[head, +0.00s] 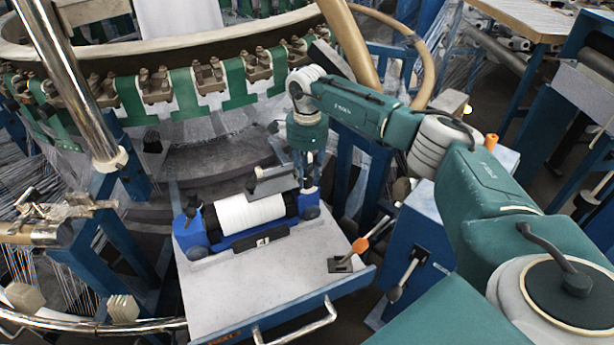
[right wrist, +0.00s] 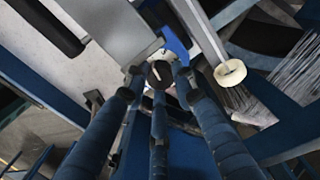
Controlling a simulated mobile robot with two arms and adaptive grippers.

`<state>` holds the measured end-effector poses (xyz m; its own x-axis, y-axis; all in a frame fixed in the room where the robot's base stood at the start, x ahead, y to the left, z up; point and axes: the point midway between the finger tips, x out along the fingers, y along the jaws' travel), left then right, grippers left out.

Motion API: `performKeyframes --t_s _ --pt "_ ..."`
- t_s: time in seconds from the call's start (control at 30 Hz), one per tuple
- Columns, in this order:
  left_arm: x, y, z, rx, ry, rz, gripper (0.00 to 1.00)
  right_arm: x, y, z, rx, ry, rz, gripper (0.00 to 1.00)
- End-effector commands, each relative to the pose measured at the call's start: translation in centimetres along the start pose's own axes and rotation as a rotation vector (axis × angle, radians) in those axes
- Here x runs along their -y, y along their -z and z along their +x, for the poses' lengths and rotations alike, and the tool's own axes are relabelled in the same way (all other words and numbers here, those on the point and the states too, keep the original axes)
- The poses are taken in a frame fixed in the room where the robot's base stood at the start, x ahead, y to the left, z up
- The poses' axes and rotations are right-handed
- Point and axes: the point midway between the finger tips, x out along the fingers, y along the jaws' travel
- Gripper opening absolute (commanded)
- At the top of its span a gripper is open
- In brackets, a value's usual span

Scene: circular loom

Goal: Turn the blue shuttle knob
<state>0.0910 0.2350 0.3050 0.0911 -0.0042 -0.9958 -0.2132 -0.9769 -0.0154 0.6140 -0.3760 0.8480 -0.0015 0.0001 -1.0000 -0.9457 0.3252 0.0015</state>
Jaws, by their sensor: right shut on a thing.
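The shuttle (head: 238,235) is a blue frame holding a white roll (head: 250,212), resting on a pale grey drawer-like table (head: 240,290). My right gripper (head: 307,188) reaches down from above to the shuttle's right end. In the right wrist view, its blue fingers (right wrist: 160,80) close around a dark round knob (right wrist: 158,73) with a pale line on its face. Its blue colour hardly shows there. In the head view, the fingers and a grey block partly hide the knob. My left gripper is not in view.
An orange-tipped lever (head: 360,245) stands on the table's right side, and a second lever (head: 402,277) is just beyond it. The loom's ring with green straps (head: 185,90) curves behind. A chrome post (head: 65,80) rises at left. The table's front is clear.

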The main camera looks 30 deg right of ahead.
Motion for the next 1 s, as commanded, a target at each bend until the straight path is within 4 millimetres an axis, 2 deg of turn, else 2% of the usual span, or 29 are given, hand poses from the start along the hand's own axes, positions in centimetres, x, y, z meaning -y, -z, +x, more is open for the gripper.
performKeyframes --t_s 0.3,0.33,0.4,0.43,0.77,1.0 --pt "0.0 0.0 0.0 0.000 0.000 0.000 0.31 0.2 0.2 -0.2 -0.001 0.005 0.003 0.00" --pt "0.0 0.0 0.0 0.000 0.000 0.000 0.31 0.2 0.2 -0.2 -0.001 0.005 0.003 0.28" --pt "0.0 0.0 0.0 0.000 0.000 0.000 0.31 0.2 0.1 -0.2 -0.001 0.005 0.003 0.42" --pt "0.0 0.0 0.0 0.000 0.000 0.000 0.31 0.2 0.1 -0.2 -0.001 0.005 0.003 0.45" --pt "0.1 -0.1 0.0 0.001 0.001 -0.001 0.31 0.1 0.0 -0.3 0.001 0.003 0.001 0.45" --pt "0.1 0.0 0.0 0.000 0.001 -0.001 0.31 0.2 0.1 -3.4 0.001 0.006 0.002 0.45"
